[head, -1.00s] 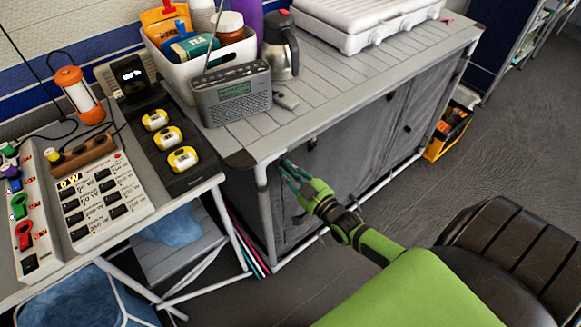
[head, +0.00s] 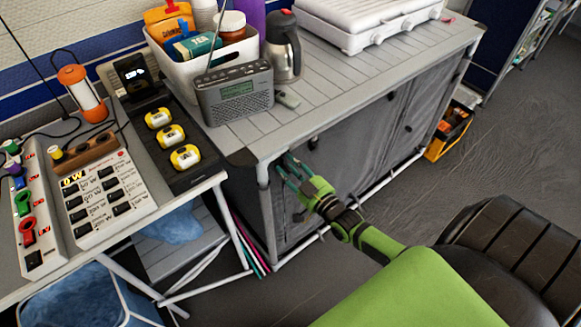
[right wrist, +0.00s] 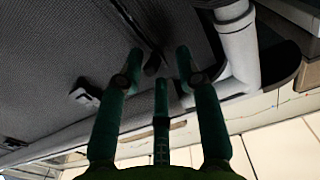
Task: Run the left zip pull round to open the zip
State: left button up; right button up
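The grey fabric front of the cabinet (head: 355,150) has a zip seam, seen as a dark line (right wrist: 138,25) in the right wrist view. A small dark pull (right wrist: 153,63) sits at the end of that line, between the fingertips of my right gripper (right wrist: 160,58). The fingers stand apart on either side of it, and I see no clear contact. In the head view my right gripper (head: 289,166) is at the cabinet's upper left, by the white leg, and its fingers hide this pull. Another black tab (right wrist: 85,95) is on the fabric nearby. My left gripper is not in view.
The white cabinet leg (right wrist: 238,45) is close beside my right fingers. A side table with switch panels (head: 105,195) stands at left.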

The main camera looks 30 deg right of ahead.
jog(key=shift+s+f, duration=0.1)
jog(key=shift+s, duration=0.2)
jog(key=s+d, duration=0.1)
jog(key=s, duration=1)
jog(key=shift+s, duration=0.2)
jog(key=s+a+f+g+h+p, duration=0.1)
jog(key=s+f+g, duration=0.3)
jog(key=f, duration=0.6)
jog(key=s+a+f+g+p, duration=0.1)
jog(key=s+f+g, duration=0.25)
jog(key=f, duration=0.65)
jog(key=s+a+f+g, duration=0.3)
jog(key=s+f, duration=0.4)
jog(key=s, duration=0.4)
jog(key=s+a+f+n+g+p, duration=0.1)
jog(key=s+a+f+g, duration=0.3)
jog(key=s, duration=0.7)
notch_tip(320, 180, down, 4)
jog(key=shift+s+r+n+g+h+p, duration=0.15)
jog(key=shift+s+n+g+h+p, duration=0.15)
jog(key=shift+g, duration=0.95)
